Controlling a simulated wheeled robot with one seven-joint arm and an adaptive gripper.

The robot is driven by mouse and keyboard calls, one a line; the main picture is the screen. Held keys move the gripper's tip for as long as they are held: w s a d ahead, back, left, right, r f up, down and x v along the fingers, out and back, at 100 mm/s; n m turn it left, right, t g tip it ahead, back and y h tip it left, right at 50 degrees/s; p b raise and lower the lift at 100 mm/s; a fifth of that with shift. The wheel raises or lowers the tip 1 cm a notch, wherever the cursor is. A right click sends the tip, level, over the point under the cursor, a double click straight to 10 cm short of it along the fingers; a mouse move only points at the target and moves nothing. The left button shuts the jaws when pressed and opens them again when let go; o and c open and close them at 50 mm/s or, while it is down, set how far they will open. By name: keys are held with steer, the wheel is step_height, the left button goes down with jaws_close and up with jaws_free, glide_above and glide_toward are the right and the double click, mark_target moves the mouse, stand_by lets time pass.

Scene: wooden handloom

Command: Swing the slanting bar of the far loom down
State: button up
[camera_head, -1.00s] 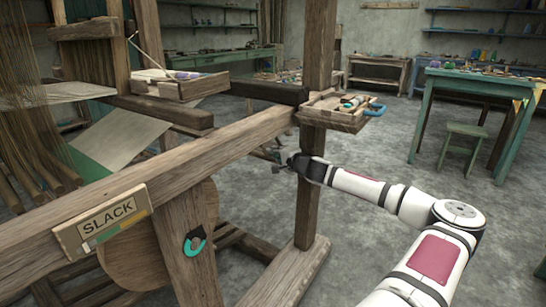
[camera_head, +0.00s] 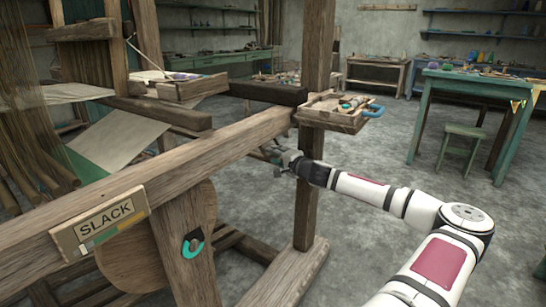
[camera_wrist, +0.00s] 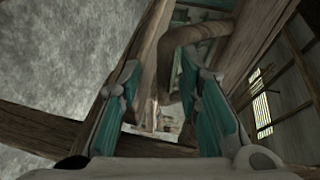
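My gripper (camera_head: 284,160) is just below and right of the long wooden beam (camera_head: 215,148) of the loom, left of the upright post. In the wrist view my gripper (camera_wrist: 170,80) is open, its two teal-padded fingers apart. A brown curved wooden piece (camera_wrist: 185,42) shows ahead, near the right finger, and a narrow wooden bar (camera_wrist: 150,65) runs slanting between the fingers. I cannot tell whether either touches a finger. Which piece is the slanting bar is unclear; in the head view that spot is small and partly hidden by my gripper and the beam.
A SLACK sign (camera_head: 100,220) is on the beam's near end. An upright post (camera_head: 312,110) stands beside my arm, with a small wooden tray (camera_head: 338,115) above my gripper. A teal-handled object (camera_head: 193,247) hangs on the loom leg. A green table (camera_head: 475,78) and stool (camera_head: 465,138) stand right; open floor lies between.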

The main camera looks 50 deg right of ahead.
steer(key=v, duration=1)
steer(key=shift+s, duration=0.15)
steer(key=shift+a, duration=0.1)
